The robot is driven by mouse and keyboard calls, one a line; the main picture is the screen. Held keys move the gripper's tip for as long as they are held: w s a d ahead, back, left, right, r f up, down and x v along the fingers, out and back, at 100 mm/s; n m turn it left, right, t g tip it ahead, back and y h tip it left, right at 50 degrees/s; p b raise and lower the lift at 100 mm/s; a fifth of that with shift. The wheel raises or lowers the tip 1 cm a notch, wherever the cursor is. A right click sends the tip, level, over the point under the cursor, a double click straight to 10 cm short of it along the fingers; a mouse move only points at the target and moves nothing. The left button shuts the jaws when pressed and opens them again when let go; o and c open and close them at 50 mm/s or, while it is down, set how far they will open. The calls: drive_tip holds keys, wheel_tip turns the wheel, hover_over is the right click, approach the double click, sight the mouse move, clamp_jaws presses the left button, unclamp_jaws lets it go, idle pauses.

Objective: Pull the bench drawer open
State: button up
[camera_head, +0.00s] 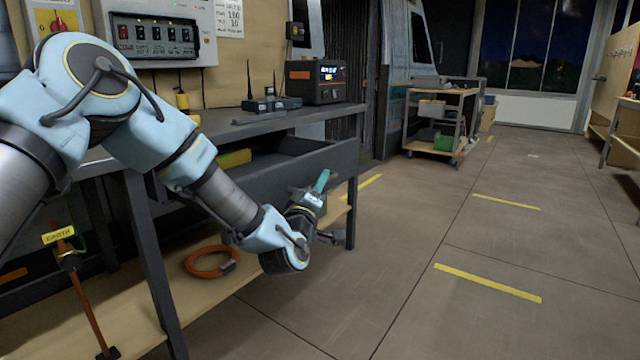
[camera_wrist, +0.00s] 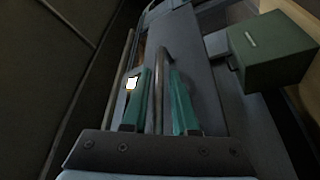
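The bench drawer (camera_head: 290,184) is grey and stands partly out from under the bench top (camera_head: 290,118). Its dark inside shows, with a yellow item (camera_head: 235,159) at the left. My gripper (camera_head: 321,182) is at the drawer's front, toward its right end, and partly hides it. In the wrist view, my gripper's two teal fingers (camera_wrist: 160,85) lie on either side of a thin bar, the drawer handle (camera_wrist: 161,62).
A radio-like box (camera_head: 315,82) and a small device with antennas (camera_head: 271,103) stand on the bench. An orange cable coil (camera_head: 212,262) lies on the lower shelf (camera_head: 120,318). A cart (camera_head: 437,122) stands farther back. The floor right of the bench is clear.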

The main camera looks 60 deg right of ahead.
drive_tip(key=v, duration=1.1)
drive_tip(key=shift+p, duration=0.3)
